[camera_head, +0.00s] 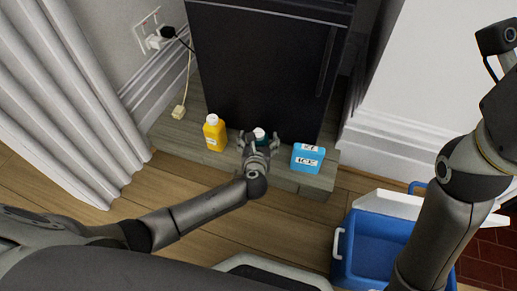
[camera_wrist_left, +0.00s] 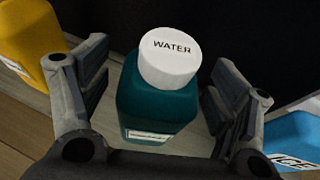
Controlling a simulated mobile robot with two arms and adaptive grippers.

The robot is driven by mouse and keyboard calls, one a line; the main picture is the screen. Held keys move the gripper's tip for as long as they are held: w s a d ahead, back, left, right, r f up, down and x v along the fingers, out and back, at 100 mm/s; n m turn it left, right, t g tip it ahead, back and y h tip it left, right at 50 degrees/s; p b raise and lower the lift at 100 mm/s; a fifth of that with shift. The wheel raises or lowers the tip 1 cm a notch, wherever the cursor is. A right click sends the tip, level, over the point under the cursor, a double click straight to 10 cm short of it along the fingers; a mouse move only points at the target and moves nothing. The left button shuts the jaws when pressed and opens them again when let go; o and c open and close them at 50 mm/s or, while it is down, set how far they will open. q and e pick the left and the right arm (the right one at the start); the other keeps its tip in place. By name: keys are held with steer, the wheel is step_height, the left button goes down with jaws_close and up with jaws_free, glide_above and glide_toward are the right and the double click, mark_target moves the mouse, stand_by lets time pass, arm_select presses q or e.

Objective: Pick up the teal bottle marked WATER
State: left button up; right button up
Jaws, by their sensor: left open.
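The teal bottle (camera_wrist_left: 155,105) has a white cap marked WATER and stands upright between the open fingers of my left gripper (camera_wrist_left: 158,100) in the left wrist view. A gap shows on each side of the bottle. In the head view only the cap and a little of the teal bottle (camera_head: 260,135) show past my left gripper (camera_head: 259,143), which hides the rest. My right arm comes in at the right of the head view, and its gripper is not clearly seen.
A yellow bottle (camera_head: 215,133) stands left of the teal bottle and a blue ICE box (camera_head: 307,158) stands right of it, on a low wooden platform (camera_head: 178,133). A black fridge (camera_head: 265,70) rises behind. A blue cooler (camera_head: 375,250) sits on the floor at right.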

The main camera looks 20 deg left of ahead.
arm_select(q)
steer(key=c, duration=1.4)
steer(key=shift+r, duration=0.1)
